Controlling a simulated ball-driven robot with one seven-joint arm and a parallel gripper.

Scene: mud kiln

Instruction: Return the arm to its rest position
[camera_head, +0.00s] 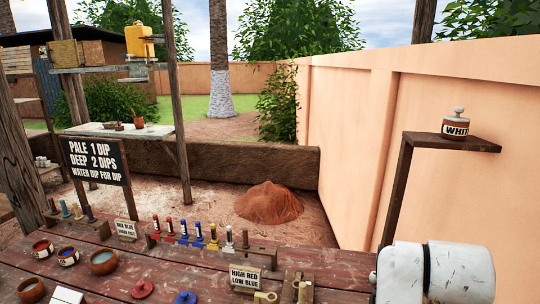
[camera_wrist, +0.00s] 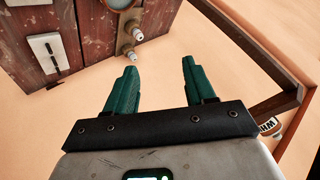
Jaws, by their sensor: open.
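My gripper (camera_wrist: 159,68) shows in the wrist view with its two green fingers spread apart and nothing between them. Behind the fingers is plain peach wall or ground; I cannot tell which. In the head view a white, rounded part of my arm (camera_head: 436,272) is at the lower right, beside the right end of the workbench. The gripper's fingers do not show in the head view.
The red-brown workbench (camera_head: 195,273) holds bowls, coloured pegs and signs; its edge shows in the wrist view (camera_wrist: 95,30). A wall shelf (camera_head: 470,143) with a jar labelled WHIT (camera_head: 455,126) stands right, above my arm. A peach wall (camera_head: 350,140) runs behind.

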